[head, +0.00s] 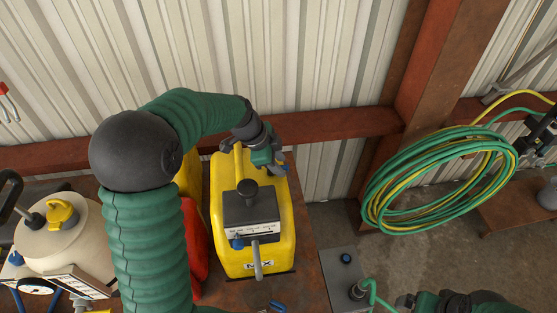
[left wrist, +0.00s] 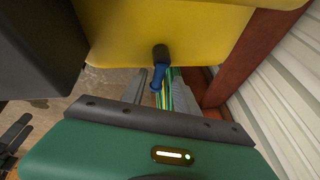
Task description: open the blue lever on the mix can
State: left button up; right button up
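The mix can (head: 284,228) is yellow, marked MIX, with a dark grey block on top, and stands upright on a rusty bench. Its blue lever (left wrist: 158,76) hangs from a black valve stub on the yellow wall in the left wrist view. A little blue also shows in the head view (head: 287,168). My left gripper (head: 282,162) is at the can's back right corner. Its two grey fingers (left wrist: 158,92) are apart, with the lever between or just beyond them; contact is not clear. My right gripper (head: 408,300) is partly in view at the bottom right; its fingers are unclear.
A red container (head: 194,250) and a cream tank (head: 90,235) with a yellow cap stand left of the can. A grey box (head: 342,262) stands right of it. Green and yellow hose (head: 375,195) hangs at the right. A rusty beam (head: 340,123) runs behind.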

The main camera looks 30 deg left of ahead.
pick_arm(q)
jog(key=shift+s+r, duration=0.1)
jog(key=shift+c, duration=0.2)
jog(key=shift+s+d, duration=0.1)
jog(key=shift+s, duration=0.05)
jog(key=shift+c, duration=1.3)
grip_shut()
jog(key=shift+f+n+b, duration=0.3)
jog(key=shift+n+b, duration=0.2)
jog(key=shift+b, duration=0.55)
jog(key=shift+r+n+y+b, duration=0.25)
jog(key=shift+n+y+b, duration=0.05)
jog(key=shift+n+y, duration=0.1)
